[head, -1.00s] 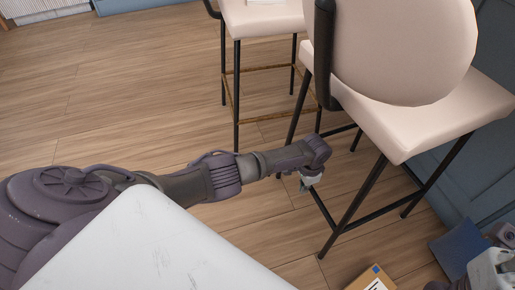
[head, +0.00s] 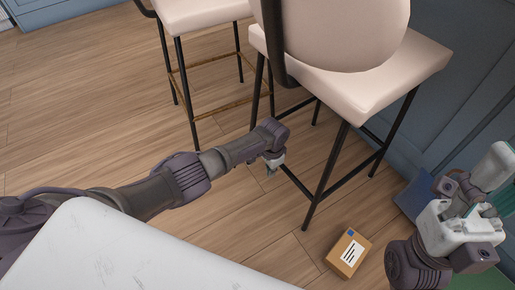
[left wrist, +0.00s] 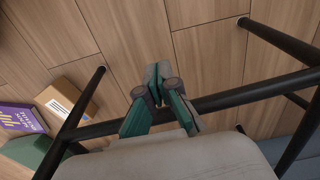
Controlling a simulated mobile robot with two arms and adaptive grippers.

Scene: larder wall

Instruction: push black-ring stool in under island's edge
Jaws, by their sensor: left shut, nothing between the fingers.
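The black-ring stool (head: 350,88) has a cream seat, a rounded back and black legs joined by a black foot ring (head: 296,184). It stands upright beside the blue panelled side of the island (head: 450,85). My left gripper (head: 271,169) is low, at the near-left side of this stool by its foot ring. In the left wrist view the black ring bar (left wrist: 235,98) runs close by the shut, empty fingertips (left wrist: 158,85); I cannot tell whether they touch it. My right gripper (head: 482,205) is at the right edge; its fingers are unclear.
A second cream stool (head: 200,14) with a brass-coloured ring stands to the left. A cardboard box (head: 348,252) lies on the floor near the black-ring stool. A blue item (head: 415,193) lies by the island. Open wooden floor (head: 90,110) spreads to the left.

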